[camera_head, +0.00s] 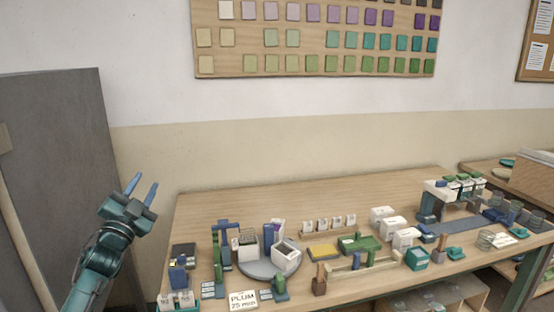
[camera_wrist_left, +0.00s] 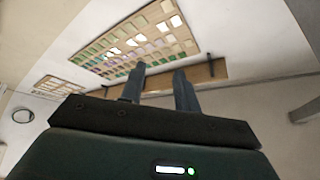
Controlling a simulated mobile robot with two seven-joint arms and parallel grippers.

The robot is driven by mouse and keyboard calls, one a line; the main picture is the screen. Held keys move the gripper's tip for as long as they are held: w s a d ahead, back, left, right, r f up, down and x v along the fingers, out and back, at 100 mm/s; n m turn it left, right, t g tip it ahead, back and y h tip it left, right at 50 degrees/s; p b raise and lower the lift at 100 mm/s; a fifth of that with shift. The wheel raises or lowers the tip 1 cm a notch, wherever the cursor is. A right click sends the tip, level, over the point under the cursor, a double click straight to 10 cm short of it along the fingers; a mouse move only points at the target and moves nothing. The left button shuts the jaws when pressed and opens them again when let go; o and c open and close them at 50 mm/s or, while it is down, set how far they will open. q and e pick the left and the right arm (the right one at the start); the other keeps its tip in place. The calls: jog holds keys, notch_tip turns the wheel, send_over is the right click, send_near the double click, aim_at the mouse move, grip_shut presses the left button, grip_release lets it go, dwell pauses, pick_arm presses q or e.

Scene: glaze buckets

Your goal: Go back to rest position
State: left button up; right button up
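My left gripper (camera_head: 143,189) is raised at the left of the head view, beside the table's left end and well clear of the things on it. Its two blue fingers point up and stand apart, with nothing between them. The left wrist view also shows the fingers (camera_wrist_left: 159,88) apart and empty, against the wall and the tile board. My right gripper is not in view.
The wooden table (camera_head: 330,194) holds white buckets (camera_head: 286,251) on a round grey tray, a PLUM card (camera_head: 243,300), a green block (camera_head: 358,243) and several white boxes (camera_head: 393,228). A grey panel (camera_head: 62,150) stands behind my left arm. The table's back strip is clear.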

pick_arm(q)
jog(key=w+a+f+n+g+y, duration=0.1)
jog(key=a+f+n+g+y, duration=0.4)
jog(key=f+n, duration=0.4)
jog(key=s+d+f+h, duration=0.1)
jog(key=s+d+f, duration=0.1)
jog(key=f, duration=0.2)
jog(key=s+d+f+m+g+h, duration=0.1)
jog(key=s+d+f, duration=0.2)
jog(key=f, duration=0.1)
jog(key=s+d+f+g, duration=0.1)
jog(key=s+d+f, duration=0.2)
jog(key=f, duration=0.2)
jog(key=shift+s+d+m+h, duration=0.2)
jog(key=shift+m+h, duration=0.1)
jog(key=shift+h, duration=0.1)
jog(key=s+d+f+g+h, duration=0.1)
jog(key=s+d+f, duration=0.3)
jog(key=s, duration=0.6)
jog(key=s+d+f+g+h, duration=0.1)
jog(key=s+d+f, duration=0.3)
jog(key=s, duration=0.6)
jog(key=s+d+f+g+h, duration=0.1)
jog(key=s+d+f, duration=0.4)
jog(key=s, duration=0.5)
jog(key=shift+s+d+g, duration=0.4)
jog(key=shift+d+g, duration=0.05)
jog(key=shift+g, duration=0.45)
